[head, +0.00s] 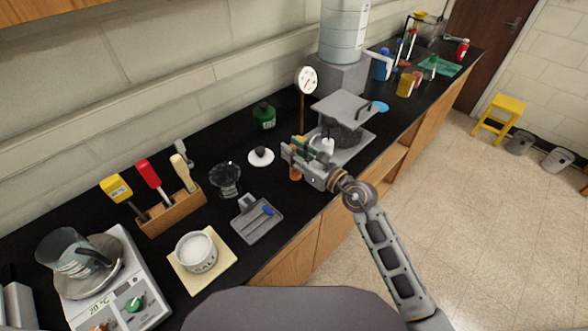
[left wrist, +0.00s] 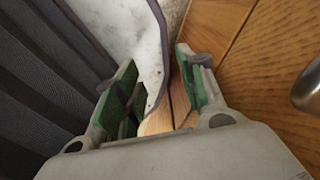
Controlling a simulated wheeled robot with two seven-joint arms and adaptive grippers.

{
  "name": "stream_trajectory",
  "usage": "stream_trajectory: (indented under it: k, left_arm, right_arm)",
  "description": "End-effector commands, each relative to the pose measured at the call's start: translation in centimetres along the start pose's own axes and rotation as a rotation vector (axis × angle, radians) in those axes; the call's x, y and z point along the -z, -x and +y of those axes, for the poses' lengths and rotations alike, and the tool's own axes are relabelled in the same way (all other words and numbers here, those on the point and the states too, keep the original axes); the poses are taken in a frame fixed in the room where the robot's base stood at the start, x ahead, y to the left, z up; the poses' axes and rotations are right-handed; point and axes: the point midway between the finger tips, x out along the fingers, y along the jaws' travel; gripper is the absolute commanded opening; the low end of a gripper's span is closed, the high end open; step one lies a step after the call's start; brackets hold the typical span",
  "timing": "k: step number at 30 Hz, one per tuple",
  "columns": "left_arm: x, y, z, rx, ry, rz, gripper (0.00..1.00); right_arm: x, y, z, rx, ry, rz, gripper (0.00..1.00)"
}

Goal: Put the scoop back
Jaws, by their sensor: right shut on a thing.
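My right gripper (head: 299,155) is over the counter, left of the grey press-like stand. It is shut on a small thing. An orange part (head: 295,173) shows just below its fingers and a yellowish bit shows above; the fingers hide the rest, so I cannot tell whether it is the scoop. A wooden rack (head: 173,214) at the left holds upright tools with yellow, red and cream handles. A grey tray (head: 257,222) holds a small blue-ended tool (head: 266,211). My left gripper (left wrist: 160,95) is open, near wooden panels; a white marbled thing (left wrist: 148,50) shows between and beyond its fingers.
A white bowl (head: 197,251) stands on a cream mat. A glass jug (head: 72,253) stands on a scale at the left front. A dark glass vessel (head: 226,178), a white lid (head: 260,156) and a green bottle (head: 264,116) stand near the rack. The stand (head: 349,130) is close to my right gripper.

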Motion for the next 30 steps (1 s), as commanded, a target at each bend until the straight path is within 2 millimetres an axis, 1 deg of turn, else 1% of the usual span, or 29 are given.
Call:
stream_trajectory:
  k: [1,5,8,19,23,27,30]
  left_arm:
    - [0.0,-0.3,-0.1,0.001,0.0,0.0,0.4]
    - [0.0,-0.5,-0.2,0.002,0.0,0.0,0.4]
    - [0.1,-0.6,-0.2,0.002,0.0,0.001,0.4]
    - [0.2,-0.6,-0.3,0.003,0.001,0.002,0.4]
    - [0.1,-0.9,-0.3,0.003,0.001,0.003,0.4]
    - [0.1,-1.5,-0.3,0.003,0.001,0.003,0.4]
    - [0.1,-1.7,-0.3,0.003,0.001,0.003,0.4]
  right_arm:
    - [1.0,0.0,0.0,-0.001,-0.002,0.002,0.0]
    - [2.2,0.0,0.0,0.0,-0.001,0.001,0.0]
    - [2.6,0.0,0.1,-0.001,-0.002,0.0,0.0]
    - [2.8,0.0,0.0,-0.001,-0.001,0.0,0.0]
    - [3.9,0.0,0.0,0.0,-0.002,0.002,0.0]
    - [5.5,0.0,0.0,0.0,-0.001,0.002,0.0]
    - [6.2,0.0,0.0,0.0,-0.001,0.001,0.0]
